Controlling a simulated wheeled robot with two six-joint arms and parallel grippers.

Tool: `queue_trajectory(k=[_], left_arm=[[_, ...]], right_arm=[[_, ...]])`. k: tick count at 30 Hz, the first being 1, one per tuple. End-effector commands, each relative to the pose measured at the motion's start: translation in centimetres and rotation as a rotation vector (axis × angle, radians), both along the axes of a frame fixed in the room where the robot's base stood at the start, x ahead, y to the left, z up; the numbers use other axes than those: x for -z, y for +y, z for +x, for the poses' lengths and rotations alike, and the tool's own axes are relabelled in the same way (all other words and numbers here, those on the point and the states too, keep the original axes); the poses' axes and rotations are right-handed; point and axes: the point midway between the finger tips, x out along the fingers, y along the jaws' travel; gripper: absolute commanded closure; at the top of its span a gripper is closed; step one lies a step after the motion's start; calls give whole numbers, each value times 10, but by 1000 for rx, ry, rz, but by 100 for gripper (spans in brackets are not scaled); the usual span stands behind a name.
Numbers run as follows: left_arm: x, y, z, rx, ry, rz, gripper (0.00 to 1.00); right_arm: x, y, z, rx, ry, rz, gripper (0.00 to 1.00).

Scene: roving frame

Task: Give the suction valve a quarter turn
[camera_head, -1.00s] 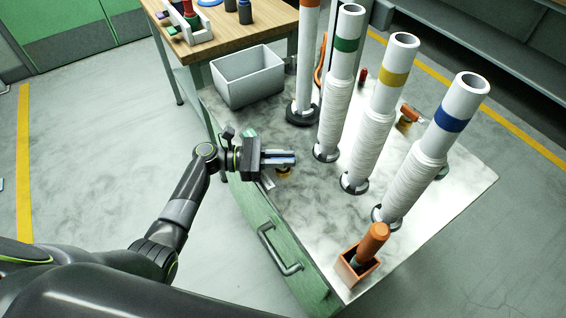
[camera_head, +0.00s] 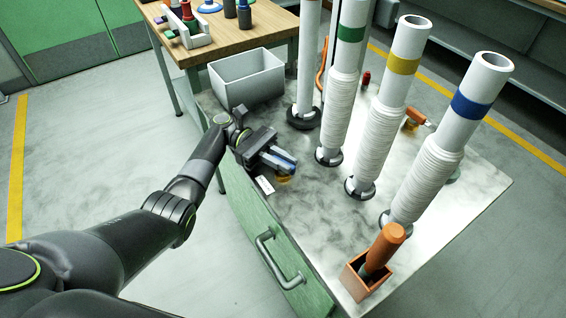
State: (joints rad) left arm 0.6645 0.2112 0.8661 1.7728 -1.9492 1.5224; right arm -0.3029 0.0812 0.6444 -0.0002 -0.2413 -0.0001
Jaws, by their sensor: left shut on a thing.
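My left gripper (camera_head: 282,161) is low over the near left part of the metal bench top (camera_head: 330,225), its fingers angled to the right and toward me. It is shut on a part of what looks like the suction valve, which is mostly hidden beneath the fingers. Only a small yellow-brass piece (camera_head: 285,179) shows just below the fingertips. The handle and its angle cannot be made out. A small white label (camera_head: 265,185) lies beside it. My right gripper is not in view.
Several tall white columns with coloured bands, such as the blue-banded one (camera_head: 440,150), stand right of the gripper. An orange-handled fitting (camera_head: 418,118) is behind them. A grey bin (camera_head: 247,77) stands at the back left. An orange holder (camera_head: 366,279) with an orange-handled tool (camera_head: 384,247) is at front right.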

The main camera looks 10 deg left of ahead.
Motion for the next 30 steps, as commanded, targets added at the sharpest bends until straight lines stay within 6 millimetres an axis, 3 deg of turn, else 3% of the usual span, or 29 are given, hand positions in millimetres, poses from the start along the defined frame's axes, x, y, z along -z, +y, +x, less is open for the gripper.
queue_trajectory(k=[13, 14, 18, 30], left_arm=[[0, 0, 0, 8, 1, 1, 100], [0, 0, 0, 8, 1, 1, 82], [0, 0, 0, 7, 1, 0, 64], [-1, -2, -1, 6, 1, 0, 64]], right_arm=[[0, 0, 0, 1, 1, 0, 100], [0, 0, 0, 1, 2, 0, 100], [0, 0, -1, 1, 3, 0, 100], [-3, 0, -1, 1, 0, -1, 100]])
